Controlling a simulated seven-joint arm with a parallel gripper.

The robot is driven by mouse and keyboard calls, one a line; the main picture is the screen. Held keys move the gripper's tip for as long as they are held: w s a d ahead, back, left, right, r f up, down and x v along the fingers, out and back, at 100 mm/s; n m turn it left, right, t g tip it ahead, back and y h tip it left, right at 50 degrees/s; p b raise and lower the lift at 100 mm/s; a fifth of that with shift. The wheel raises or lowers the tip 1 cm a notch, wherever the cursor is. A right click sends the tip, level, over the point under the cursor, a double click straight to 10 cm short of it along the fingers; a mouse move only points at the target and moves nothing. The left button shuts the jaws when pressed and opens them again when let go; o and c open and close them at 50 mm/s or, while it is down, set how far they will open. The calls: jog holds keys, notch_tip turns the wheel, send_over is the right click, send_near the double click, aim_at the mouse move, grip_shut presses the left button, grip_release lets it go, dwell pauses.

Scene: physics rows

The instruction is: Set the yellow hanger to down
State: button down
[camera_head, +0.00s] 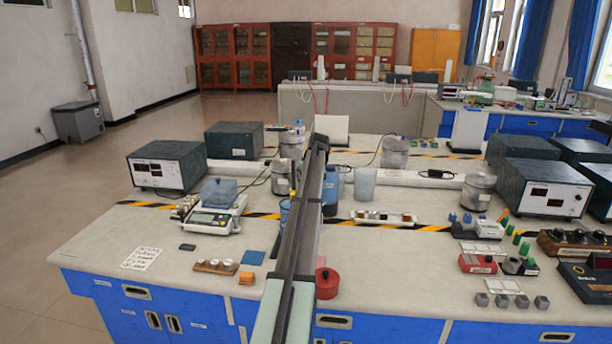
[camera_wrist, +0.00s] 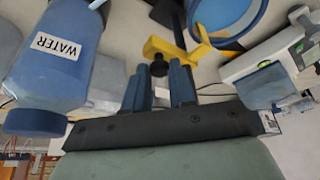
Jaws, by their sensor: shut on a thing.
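The yellow hanger (camera_wrist: 168,48) shows in the wrist view, just beyond my fingertips, with a bent arm reaching right and a black knob (camera_wrist: 159,67) below it. My gripper (camera_wrist: 161,76) has two blue fingers, one on each side of the knob, and is shut on the hanger's knob end. A black rod (camera_wrist: 172,18) shows behind the hanger. I cannot tell the hanger's setting.
A blue WATER bottle (camera_wrist: 50,62) is close left of my fingers in the wrist view. A blue round container (camera_wrist: 222,18) and a white device (camera_wrist: 262,78) are to the right. In the head view, a scale (camera_head: 212,218) and red pot (camera_head: 327,284) flank my arm on the bench (camera_head: 385,300).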

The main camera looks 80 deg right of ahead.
jog(key=shift+f, duration=0.25)
jog(key=c, duration=0.9)
grip_release()
jog(key=shift+c, duration=0.2)
jog(key=shift+r, duration=0.15)
jog(key=v, duration=1.3)
jog(key=shift+r, duration=0.3)
jog(key=shift+s+a, duration=0.1)
